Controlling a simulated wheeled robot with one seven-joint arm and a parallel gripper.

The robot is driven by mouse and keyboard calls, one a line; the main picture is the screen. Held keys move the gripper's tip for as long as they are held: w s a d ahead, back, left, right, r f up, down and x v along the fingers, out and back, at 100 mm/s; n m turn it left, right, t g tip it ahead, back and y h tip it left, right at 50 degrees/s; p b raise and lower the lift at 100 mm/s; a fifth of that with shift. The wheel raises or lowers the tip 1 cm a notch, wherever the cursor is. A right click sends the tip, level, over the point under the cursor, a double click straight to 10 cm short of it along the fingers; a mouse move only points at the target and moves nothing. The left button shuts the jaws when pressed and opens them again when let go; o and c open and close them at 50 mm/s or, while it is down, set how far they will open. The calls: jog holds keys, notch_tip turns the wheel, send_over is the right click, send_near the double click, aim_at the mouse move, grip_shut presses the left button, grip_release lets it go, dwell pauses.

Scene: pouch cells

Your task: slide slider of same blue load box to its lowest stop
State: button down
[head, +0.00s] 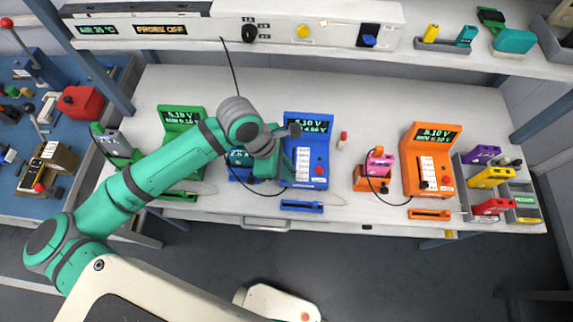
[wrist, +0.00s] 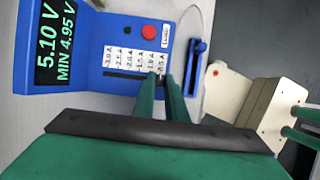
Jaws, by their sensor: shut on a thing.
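The blue load box (wrist: 135,37) fills the upper left of the wrist view. In the head view, the blue load box (head: 321,172) stands mid-bench, partly behind my arm. Its display reads 5.10 V and MIN 4.95 V. A row of current labels (wrist: 135,58) runs beside a dark slider slot (wrist: 118,74). My gripper (wrist: 160,78) is shut on the slider knob at the slot's end nearer the red button, by the last labels. The knob is mostly hidden between the fingers. In the head view my gripper is largely hidden by my arm.
A red button (wrist: 149,33) and a black knob (wrist: 129,31) sit on the box face. Green (head: 182,120) and orange (head: 427,168) load boxes stand either side. A blue bar-shaped fixture (head: 302,207) lies at the bench's front edge. A blue holder (head: 240,172) is left of the box.

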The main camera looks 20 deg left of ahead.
jog(key=shift+s+d, duration=0.2)
jog(key=shift+s, duration=0.15)
jog(key=c, duration=1.8)
grip_release()
jog(key=shift+o, duration=0.2)
jog(key=shift+a, duration=0.1)
jog(key=shift+w, duration=0.1)
jog(key=shift+a+r, duration=0.25)
jog(key=shift+r, duration=0.2)
jog(key=v, duration=0.9)
jog(key=shift+r, duration=0.35)
jog(key=shift+a, duration=0.15)
